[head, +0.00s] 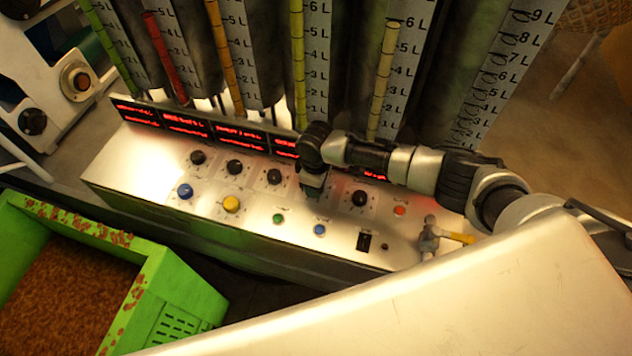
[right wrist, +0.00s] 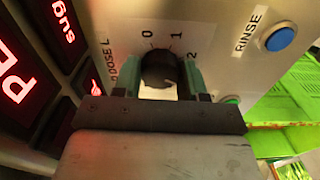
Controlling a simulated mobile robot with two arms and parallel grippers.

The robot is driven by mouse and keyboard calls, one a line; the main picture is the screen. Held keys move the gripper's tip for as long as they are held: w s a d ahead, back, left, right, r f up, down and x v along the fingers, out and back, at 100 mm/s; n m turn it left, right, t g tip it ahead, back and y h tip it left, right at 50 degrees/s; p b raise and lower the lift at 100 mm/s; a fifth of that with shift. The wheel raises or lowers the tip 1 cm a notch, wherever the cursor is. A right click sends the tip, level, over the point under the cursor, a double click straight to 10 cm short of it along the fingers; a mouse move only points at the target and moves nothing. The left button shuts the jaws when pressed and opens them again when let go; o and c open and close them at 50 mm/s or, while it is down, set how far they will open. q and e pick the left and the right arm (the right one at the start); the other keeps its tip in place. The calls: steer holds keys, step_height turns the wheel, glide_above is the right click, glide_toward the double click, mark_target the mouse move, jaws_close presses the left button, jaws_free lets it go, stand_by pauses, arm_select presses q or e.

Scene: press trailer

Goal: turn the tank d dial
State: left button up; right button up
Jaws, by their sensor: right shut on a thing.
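A row of black dials runs along the sloped metal panel. The dial under my right gripper (head: 313,184), fourth from the left, is hidden in the head view. In the right wrist view this black dial (right wrist: 159,66) sits between the two fingers of the right gripper (right wrist: 160,78), which is shut on it. Around it I read "DOSE L", 0, 1 and 2. No tank letter is legible, and I cannot tell where the dial points. My left gripper is not in view.
Other dials (head: 274,176) (head: 359,198) stand close on both sides. Coloured buttons (head: 231,204) and a yellow-handled tap (head: 458,238) are along the front. Red displays (head: 240,135) and tall level gauges rise behind. A green bin (head: 175,290) is at lower left.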

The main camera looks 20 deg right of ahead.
steer(key=shift+w+r+n, duration=0.1)
steer(key=shift+n, duration=0.2)
steer(key=o, duration=0.9)
step_height(320, 180, up, 11)
steer(key=shift+f+b, duration=0.15)
steer(key=shift+b, duration=0.75)
